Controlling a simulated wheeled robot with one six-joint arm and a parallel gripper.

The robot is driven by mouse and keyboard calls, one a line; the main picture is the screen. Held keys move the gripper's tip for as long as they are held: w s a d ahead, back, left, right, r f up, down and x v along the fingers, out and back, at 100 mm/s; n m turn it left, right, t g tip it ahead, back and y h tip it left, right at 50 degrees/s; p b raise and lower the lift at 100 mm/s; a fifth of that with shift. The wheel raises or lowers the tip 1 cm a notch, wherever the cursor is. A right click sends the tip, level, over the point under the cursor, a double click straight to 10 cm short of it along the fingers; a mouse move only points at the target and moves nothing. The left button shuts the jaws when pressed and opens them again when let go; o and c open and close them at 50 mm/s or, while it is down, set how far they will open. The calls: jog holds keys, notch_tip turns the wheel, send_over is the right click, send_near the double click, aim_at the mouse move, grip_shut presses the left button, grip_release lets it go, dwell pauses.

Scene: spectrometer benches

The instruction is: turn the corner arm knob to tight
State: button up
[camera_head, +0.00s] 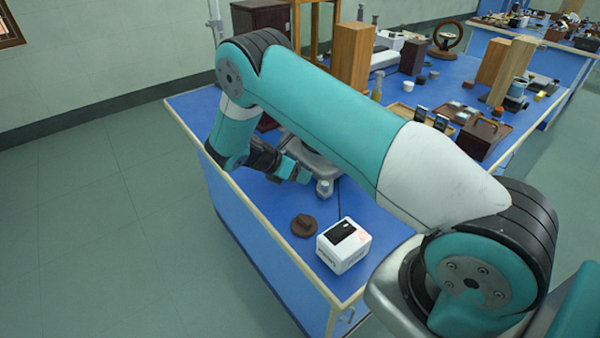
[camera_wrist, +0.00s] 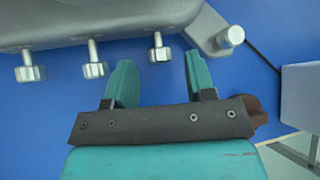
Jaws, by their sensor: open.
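A grey metal instrument base (camera_wrist: 120,15) spans the top of the wrist view, and part of it (camera_head: 325,170) shows past my arm in the head view. Three silver knobs on short shafts stick out of its near edge: a left one (camera_wrist: 30,72), a middle one (camera_wrist: 95,69) and a right one (camera_wrist: 159,53). A short grey arm at the base's corner carries a silver cylindrical knob (camera_wrist: 232,37). My gripper (camera_wrist: 159,72) is open, its teal fingers either side of the right shaft knob, with visible gaps. The corner cylinder is outside the right finger. Knob markings are not visible.
A white box (camera_head: 344,246) and a brown round object (camera_head: 304,225) stand on the blue bench (camera_head: 262,212) near its front edge. A dark cable runs beside the corner arm. Wooden blocks and several small items crowd the bench farther back.

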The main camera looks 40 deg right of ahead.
jog(key=shift+s+d+f, duration=0.1)
jog(key=shift+d+f, duration=0.3)
jog(key=c, duration=0.9)
